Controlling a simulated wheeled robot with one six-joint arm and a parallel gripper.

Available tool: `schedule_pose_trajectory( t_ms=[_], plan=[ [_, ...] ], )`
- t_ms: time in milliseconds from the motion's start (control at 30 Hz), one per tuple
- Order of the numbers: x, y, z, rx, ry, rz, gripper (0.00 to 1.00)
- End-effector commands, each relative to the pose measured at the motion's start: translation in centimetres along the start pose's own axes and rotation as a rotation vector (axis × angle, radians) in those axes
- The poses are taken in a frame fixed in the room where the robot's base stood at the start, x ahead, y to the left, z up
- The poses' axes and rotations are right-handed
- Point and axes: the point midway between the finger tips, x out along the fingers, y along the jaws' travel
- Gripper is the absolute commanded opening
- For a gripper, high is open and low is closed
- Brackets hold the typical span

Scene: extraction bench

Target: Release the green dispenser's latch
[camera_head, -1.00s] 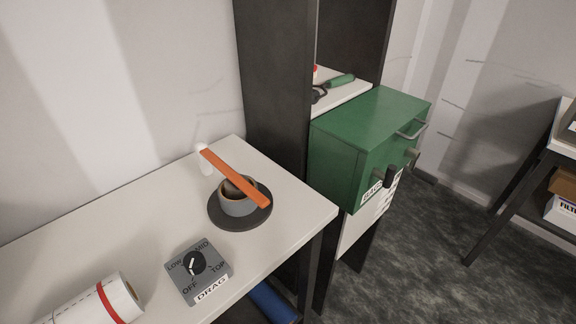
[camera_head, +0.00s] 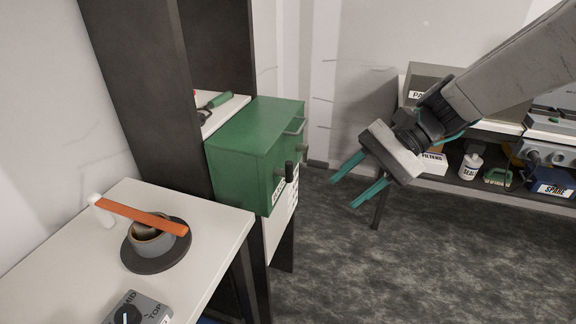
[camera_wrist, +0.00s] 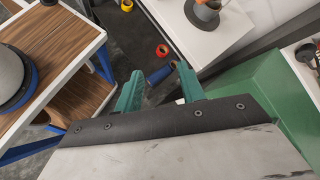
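The green dispenser (camera_head: 245,150) is a box mounted on the dark upright shelf unit left of centre in the head view. Its front has a grey bar handle (camera_head: 295,127) near the top, a grey knob (camera_head: 303,149) at the right, and a dark upright lever or latch (camera_head: 289,171) lower down. A partly hidden white label is beside the lever. My gripper (camera_head: 346,192) is open and empty, in the air to the right of the dispenser's front, touching nothing. In the wrist view its teal fingers (camera_wrist: 160,72) are apart, with part of the green dispenser (camera_wrist: 268,95) at the right.
A white table (camera_head: 66,238) at the left holds a dark saucer (camera_head: 137,265) with a grey cup, an orange-handled tool and a grey dial box. A back-right bench has several boxes and bottles. The wrist view shows a wood-topped cart (camera_wrist: 65,45). Floor before the dispenser is clear.

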Motion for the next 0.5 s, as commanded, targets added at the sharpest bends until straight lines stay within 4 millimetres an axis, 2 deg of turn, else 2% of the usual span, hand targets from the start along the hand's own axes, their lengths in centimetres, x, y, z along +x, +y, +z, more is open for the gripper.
schedule_pose_trajectory(
  t_ms=[33,200,333,500],
  plan=[
    [0.6,-1.4,-1.7,0.075,-0.06,-0.057,0.39],
    [2.0,-6.0,-7.4,0.313,-0.235,-0.269,0.39],
    [2.9,-8.4,-12.3,0.48,-0.344,-0.419,0.39],
    [3.7,-9.9,-17.6,0.634,-0.435,-0.565,0.39]
  ],
)
